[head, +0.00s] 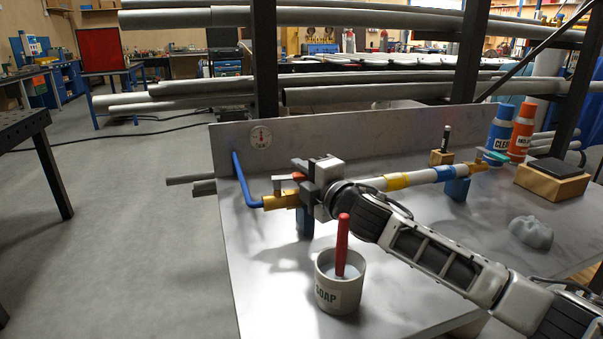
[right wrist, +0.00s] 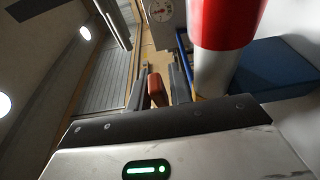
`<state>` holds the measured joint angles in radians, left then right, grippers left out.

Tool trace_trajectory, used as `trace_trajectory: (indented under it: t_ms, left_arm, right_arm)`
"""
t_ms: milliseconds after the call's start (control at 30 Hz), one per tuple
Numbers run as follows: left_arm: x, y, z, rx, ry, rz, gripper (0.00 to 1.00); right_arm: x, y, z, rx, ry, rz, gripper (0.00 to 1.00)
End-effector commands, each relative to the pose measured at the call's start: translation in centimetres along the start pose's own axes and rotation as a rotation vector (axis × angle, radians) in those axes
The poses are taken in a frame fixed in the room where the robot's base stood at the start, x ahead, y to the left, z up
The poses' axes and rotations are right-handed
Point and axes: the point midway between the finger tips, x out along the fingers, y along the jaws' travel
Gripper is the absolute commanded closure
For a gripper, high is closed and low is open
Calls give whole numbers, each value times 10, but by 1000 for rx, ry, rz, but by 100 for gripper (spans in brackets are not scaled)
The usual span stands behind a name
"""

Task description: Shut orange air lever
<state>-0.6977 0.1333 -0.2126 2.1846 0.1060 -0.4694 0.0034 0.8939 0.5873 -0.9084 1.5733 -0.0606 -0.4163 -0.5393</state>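The orange lever (head: 301,167) is at the left end of a banded pipe (head: 398,181), beside a brass-coloured fitting (head: 281,201) joined to a blue hose (head: 240,180). My right gripper (head: 305,178) is at the lever and partly hides it in the head view. In the right wrist view the orange-brown lever (right wrist: 156,90) lies between the two fingers (right wrist: 158,85). A narrow gap seems to show on each side of it, so the gripper looks open around it. Contact cannot be made out. My left gripper is out of view.
A soap cup (head: 340,293) with a red handle stands just in front of my right gripper. Blue (head: 500,128) and orange (head: 522,132) bottles, a wooden block (head: 552,183) and a grey lump (head: 531,232) are at right.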

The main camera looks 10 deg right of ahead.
Motion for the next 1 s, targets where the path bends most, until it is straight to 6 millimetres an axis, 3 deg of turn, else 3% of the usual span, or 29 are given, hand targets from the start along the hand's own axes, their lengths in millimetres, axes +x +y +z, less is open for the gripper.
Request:
trace_trajectory:
  t_ms: [500, 800, 833, 900, 1000]
  left_arm:
    - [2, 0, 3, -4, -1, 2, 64]
    - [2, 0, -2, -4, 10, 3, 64]
    - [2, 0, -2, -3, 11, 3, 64]
    - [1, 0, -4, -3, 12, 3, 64]
    - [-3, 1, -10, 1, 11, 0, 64]
  right_arm:
    - [-69, -1, 0, -1, -1, -2, 80]
    - [-73, 0, 0, 0, -1, -1, 80]
    - [-73, 0, 0, 0, -1, -1, 83]
    - [-73, 1, 0, 0, -1, 0, 100]
    - [-73, 9, 0, 0, -1, 0, 100]
